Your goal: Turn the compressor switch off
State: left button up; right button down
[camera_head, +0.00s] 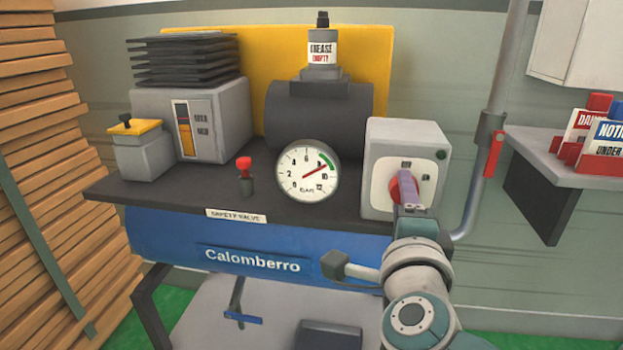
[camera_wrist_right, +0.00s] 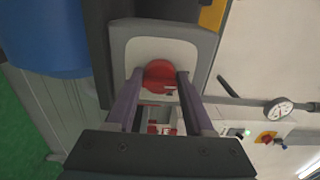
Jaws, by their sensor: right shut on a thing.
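The compressor switch is a red rotary knob (camera_head: 396,187) on the white face of a grey box (camera_head: 375,135) at the right end of the compressor bench. It also shows in the right wrist view (camera_wrist_right: 160,76). My right gripper (camera_head: 407,188) is at the knob, its fingers partly covering it in the head view. In the right wrist view the two fingers (camera_wrist_right: 158,85) stand on either side of the knob, shut on it. The knob's exact angle is hard to read. My left gripper is not in view.
A round pressure gauge (camera_head: 307,174) and a red-topped safety valve (camera_head: 244,170) stand left of the box. A pipe with a red lever (camera_head: 493,153) and a shelf with signs (camera_head: 560,150) are to the right. Stacked planks (camera_head: 45,150) fill the left side.

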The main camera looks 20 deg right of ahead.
dwell(0.4)
jog(key=shift+c, duration=1.4)
grip_release()
jog(key=p+v, duration=0.1)
jog(key=v, duration=0.9)
